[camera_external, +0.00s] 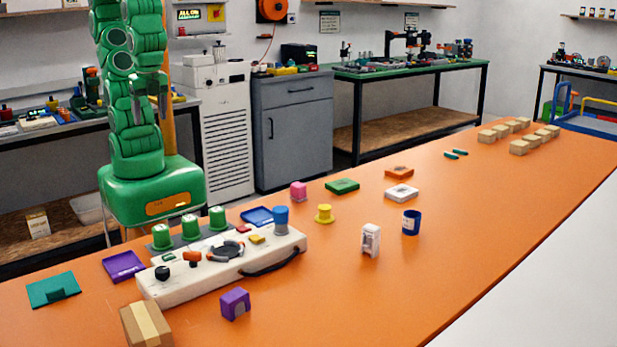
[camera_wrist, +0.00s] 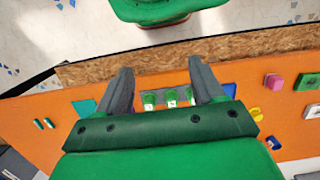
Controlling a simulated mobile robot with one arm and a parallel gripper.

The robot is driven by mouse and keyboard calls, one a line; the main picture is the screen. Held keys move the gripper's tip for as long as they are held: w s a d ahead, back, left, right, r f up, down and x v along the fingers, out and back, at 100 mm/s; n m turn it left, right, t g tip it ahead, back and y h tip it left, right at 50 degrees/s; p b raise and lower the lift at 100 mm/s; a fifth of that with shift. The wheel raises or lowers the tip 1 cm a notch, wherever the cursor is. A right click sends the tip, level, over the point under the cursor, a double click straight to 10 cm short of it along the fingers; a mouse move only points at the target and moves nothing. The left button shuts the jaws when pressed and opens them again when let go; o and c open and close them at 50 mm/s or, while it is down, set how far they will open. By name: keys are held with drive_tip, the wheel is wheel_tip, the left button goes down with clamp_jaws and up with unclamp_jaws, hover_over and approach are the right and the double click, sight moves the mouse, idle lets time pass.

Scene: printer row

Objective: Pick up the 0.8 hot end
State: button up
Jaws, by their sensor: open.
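I cannot read any size mark, so I cannot tell which, if any, is the 0.8 hot end. In the wrist view the three green pieces (camera_wrist: 170,98) show small, between my fingers and beyond them, partly hidden by my gripper body. My gripper (camera_external: 151,92) is open and empty, raised well above the orange table; its two grey fingers are spread in the wrist view (camera_wrist: 160,66).
The white control box (camera_external: 165,288) with knobs stands in front of the green pieces. A purple tray (camera_external: 124,266), blue tray (camera_external: 258,216), pink block (camera_external: 298,191), cardboard box (camera_external: 146,325) and purple block (camera_external: 235,303) are nearby. The table's right front is clear.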

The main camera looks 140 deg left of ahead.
drive_tip(key=m+g+y, duration=0.1)
drive_tip(key=m+y, duration=1)
drive_tip(key=m, duration=0.1)
hover_over(375, 230)
drive_tip(key=s+d, duration=0.7)
drive_tip(key=s, duration=0.4)
wheel_tip(375, 230, down, 10)
drive_tip(key=w+f+m, duration=0.1)
drive_tip(key=w+f, duration=0.2)
drive_tip(key=w+a+f+m+y, duration=0.1)
drive_tip(key=w+f, duration=0.2)
drive_tip(key=w, duration=0.1)
drive_tip(key=w+a+f+m+y, duration=0.1)
drive_tip(key=w+f+m, duration=0.1)
drive_tip(key=w+f, duration=0.1)
drive_tip(key=shift+w+a+f+t, duration=0.15)
drive_tip(key=shift+w+f+t, duration=0.2)
drive_tip(key=shift+f, duration=0.2)
drive_tip(key=shift+a+f, duration=0.2)
drive_tip(key=shift+f, duration=0.05)
drive_tip(key=shift+x, duration=3.65)
drive_tip(key=shift+s+d, duration=0.1)
drive_tip(key=shift+s, duration=0.1)
drive_tip(key=c, duration=1.1)
